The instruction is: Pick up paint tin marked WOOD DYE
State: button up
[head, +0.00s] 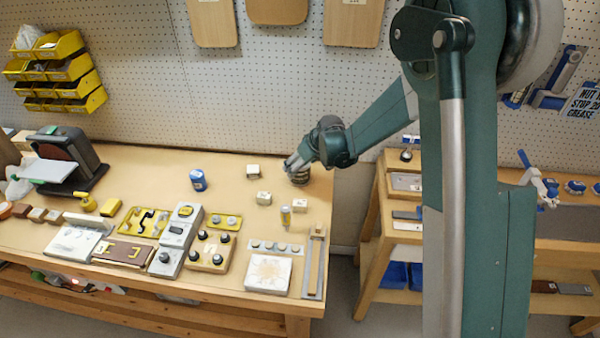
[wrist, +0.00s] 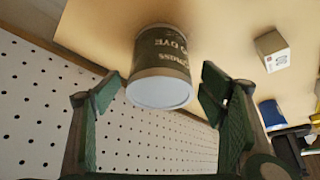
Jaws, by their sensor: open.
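The paint tin marked WOOD DYE (wrist: 162,62) is dark olive-brown with a pale grey round end facing the camera. Its label is upside down in the wrist view; "DYE" reads clearly, the rest only partly. In the head view the tin (head: 300,178) stands near the bench's back right corner, partly hidden by my gripper (head: 292,164). In the wrist view my gripper (wrist: 160,92) is open and empty, with one finger on each side of the tin's near end. A gap shows on both sides; I see no contact.
A small pale box (wrist: 271,50) stands beside the tin; it also shows in the head view (head: 253,172). A blue tin (head: 198,180) stands farther left. Another pale box (head: 264,198) and a small bottle (head: 285,216) are nearer the front. The pegboard (head: 240,85) rises behind.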

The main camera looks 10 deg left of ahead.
jog(key=shift+w+a+f, duration=0.25)
jog(key=shift+f, duration=0.4)
jog(key=shift+c, duration=0.7)
jog(key=c, duration=1.2)
jog(key=shift+r, duration=0.1)
jog(key=shift+r+p, duration=0.6)
jog(key=shift+r, duration=4.35)
